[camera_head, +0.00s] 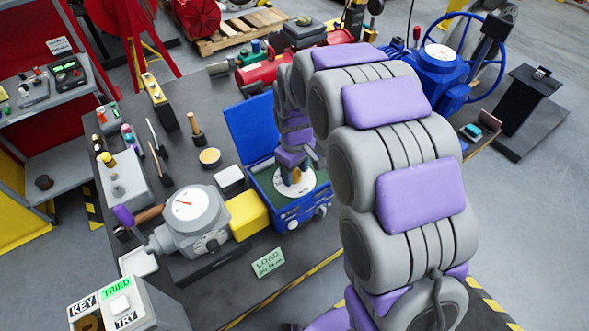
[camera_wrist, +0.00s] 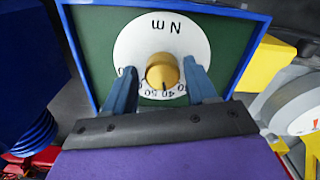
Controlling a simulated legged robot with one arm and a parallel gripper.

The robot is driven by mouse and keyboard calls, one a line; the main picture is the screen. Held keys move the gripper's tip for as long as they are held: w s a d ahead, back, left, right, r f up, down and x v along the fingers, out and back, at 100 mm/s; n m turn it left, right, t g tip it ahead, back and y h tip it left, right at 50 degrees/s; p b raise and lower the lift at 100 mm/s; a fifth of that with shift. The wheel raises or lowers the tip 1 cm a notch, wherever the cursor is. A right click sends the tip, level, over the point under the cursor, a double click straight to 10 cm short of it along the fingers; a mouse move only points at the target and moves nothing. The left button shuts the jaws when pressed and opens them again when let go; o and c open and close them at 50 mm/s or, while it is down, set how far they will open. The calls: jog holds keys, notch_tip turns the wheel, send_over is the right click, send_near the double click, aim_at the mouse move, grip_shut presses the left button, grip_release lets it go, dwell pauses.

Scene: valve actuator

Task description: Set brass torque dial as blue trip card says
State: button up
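The brass torque dial (camera_wrist: 162,72) sits on a round white scale marked "N m" (camera_wrist: 182,45), upside down in the wrist view. The scale lies on the green panel of an open blue case (camera_head: 289,220). Numerals near 40 and 50 show below the knob; the exact setting is unclear. My gripper (camera_wrist: 160,68) is open, one finger on each side of the knob, with visible gaps. In the head view my gripper (camera_head: 297,160) points down over the case and partly hides the dial. I cannot make out a blue trip card.
A pale green "LOAD" card (camera_head: 268,263) lies on the dark bench, its small text unreadable. A yellow block (camera_head: 248,215) and a grey gauge unit (camera_head: 190,215) stand left of the case. A KEY/TRY box (camera_head: 127,305) is at the front left.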

jog(key=shift+a, duration=0.2)
jog(key=c, duration=0.8)
jog(key=shift+c, duration=0.2)
jog(key=shift+m, duration=0.4)
jog(key=shift+r+m+p, duration=0.15)
jog(key=shift+m+p, duration=0.55)
jog(key=shift+m, duration=0.2)
jog(key=m+p, duration=0.1)
jog(key=m, duration=0.2)
jog(key=shift+m, duration=0.3)
jog(key=m+p, duration=0.2)
jog(key=m, duration=0.3)
jog(key=shift+w, duration=0.1)
jog(key=shift+m, duration=0.4)
